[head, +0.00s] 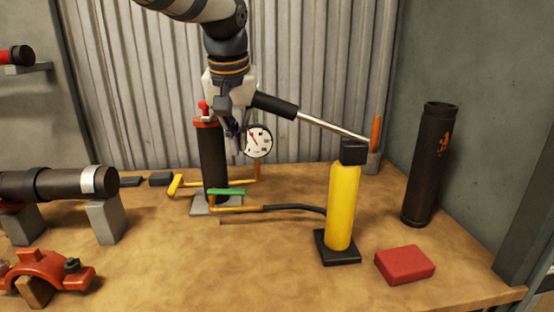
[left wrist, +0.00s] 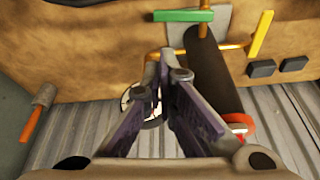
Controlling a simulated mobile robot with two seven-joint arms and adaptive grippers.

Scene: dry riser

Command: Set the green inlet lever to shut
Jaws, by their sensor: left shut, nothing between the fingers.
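The green inlet lever (head: 227,192) lies level, pointing right, on the brass pipe low in front of the black riser cylinder (head: 213,165). It also shows at the top of the left wrist view (left wrist: 183,15), apart from the fingers. The pipe runs right into a black hose (head: 295,208) that reaches the yellow hand pump (head: 343,205). My left gripper (head: 234,130) points down beside the cylinder's upper part, left of the gauge and well above the lever. Its fingers (left wrist: 166,72) are shut and empty. My right gripper is in neither view.
A yellow lever (head: 174,186) sits left of the cylinder. The dial gauge (head: 258,140) stands close to my fingers. The pump's long handle (head: 325,125) slopes up leftward behind it. A red block (head: 405,264) lies at front right. The front middle of the bench is clear.

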